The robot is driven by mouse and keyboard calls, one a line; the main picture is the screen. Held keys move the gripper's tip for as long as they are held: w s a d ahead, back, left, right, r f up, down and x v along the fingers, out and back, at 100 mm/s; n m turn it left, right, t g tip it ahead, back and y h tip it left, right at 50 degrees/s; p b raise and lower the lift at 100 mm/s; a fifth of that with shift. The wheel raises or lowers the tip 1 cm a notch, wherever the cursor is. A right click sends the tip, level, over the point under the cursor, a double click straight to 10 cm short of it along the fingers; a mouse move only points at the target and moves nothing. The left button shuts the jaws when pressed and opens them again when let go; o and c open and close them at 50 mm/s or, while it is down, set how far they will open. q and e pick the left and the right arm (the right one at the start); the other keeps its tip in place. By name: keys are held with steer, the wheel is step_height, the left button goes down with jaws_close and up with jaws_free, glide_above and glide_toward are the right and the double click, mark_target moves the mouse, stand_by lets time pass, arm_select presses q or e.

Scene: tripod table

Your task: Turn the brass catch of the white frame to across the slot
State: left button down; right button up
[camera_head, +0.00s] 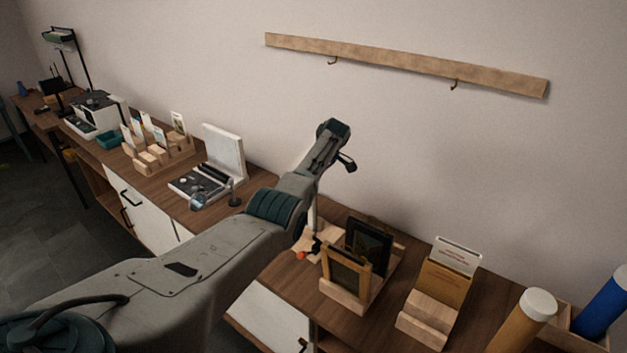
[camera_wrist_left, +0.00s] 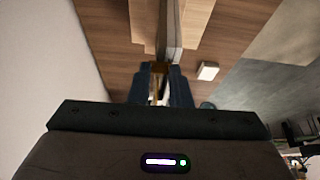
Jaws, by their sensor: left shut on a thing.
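In the left wrist view my left gripper (camera_wrist_left: 161,73) is shut on the small brass catch (camera_wrist_left: 158,66), with a dark finger on each side. The fingers hide most of the catch, so I cannot tell its angle to the slot. The white frame (camera_wrist_left: 175,42) shows nearly edge-on just beyond the fingertips, in a pale wooden stand (camera_wrist_left: 200,22). In the head view my left arm covers most of this spot. Only part of a pale wooden base (camera_head: 320,232) shows beside it, and the fingertips are not clear there. My right gripper is not in view.
A dark picture frame (camera_head: 368,243) and a wooden frame (camera_head: 346,277) stand close to the right. A card stand (camera_head: 428,318) and a yellow cylinder (camera_head: 522,322) are further right. A grey-and-white device (camera_head: 195,187) stands left. The wall rises close behind the table.

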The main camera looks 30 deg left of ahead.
arm_select(q)
steer(key=c, duration=1.6)
jaws_free()
steer(key=shift+r, duration=0.1)
steer(key=b+v, duration=0.3)
steer(key=v, duration=0.7)
steer(key=shift+r, duration=0.4)
steer(key=shift+s+d+f, duration=0.1)
steer(key=shift+d+f, duration=0.05)
